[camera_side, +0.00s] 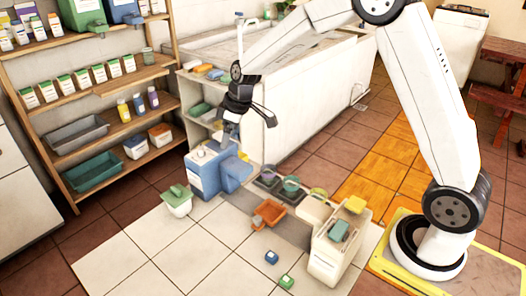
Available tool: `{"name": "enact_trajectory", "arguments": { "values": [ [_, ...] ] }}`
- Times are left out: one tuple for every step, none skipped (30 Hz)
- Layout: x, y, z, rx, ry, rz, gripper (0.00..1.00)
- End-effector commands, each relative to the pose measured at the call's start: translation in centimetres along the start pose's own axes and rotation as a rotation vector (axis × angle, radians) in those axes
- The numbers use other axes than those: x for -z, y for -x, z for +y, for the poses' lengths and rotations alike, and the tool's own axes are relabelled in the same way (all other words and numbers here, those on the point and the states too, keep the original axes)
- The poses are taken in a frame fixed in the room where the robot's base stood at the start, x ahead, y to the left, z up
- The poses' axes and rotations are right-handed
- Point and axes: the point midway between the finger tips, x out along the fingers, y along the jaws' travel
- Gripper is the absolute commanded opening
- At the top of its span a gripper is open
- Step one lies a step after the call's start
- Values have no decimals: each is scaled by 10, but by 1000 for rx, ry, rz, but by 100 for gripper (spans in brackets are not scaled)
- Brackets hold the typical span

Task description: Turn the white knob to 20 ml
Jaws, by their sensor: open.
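A blue and white dispenser (204,172) stands on the pale floor tiles at the left end of the white tub. A small pale shape on its upper face looks like the white knob (201,154); its scale and setting are too small to read. My gripper (248,125) is open, with its dark fingers spread above and slightly right of the dispenser. No object shows between the fingers. Whether a fingertip touches the dispenser's top cannot be told from this view.
A wooden shelf (165,62) with bottles, cartons and trays stands left. A green-lidded white pot (177,203) is beside the dispenser. An orange tray (269,214), small bowls and a cream bin (333,255) stand right. The front tiles are mostly clear.

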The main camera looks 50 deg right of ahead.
Motion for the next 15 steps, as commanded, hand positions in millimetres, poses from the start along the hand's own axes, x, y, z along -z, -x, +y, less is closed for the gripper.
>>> {"name": "enact_trajectory", "arguments": {
  "values": [
    [10,-4,7,10,29,10,85],
    [15,-6,11,16,49,15,85],
    [23,-8,15,23,75,25,85],
    [28,-10,18,30,94,31,85],
    [33,-11,22,34,113,37,85],
    [39,-13,25,41,137,47,85],
    [43,-14,28,46,154,52,85],
    [46,-15,31,49,171,59,85],
    [51,-16,34,54,190,66,85],
    [54,-17,35,58,201,71,85],
    [56,-18,37,60,214,76,85],
    [59,-19,39,63,226,80,85],
    [60,-19,40,64,235,84,85],
    [62,-19,41,66,241,86,85],
    [63,-20,41,68,247,89,85]
  ]
}}
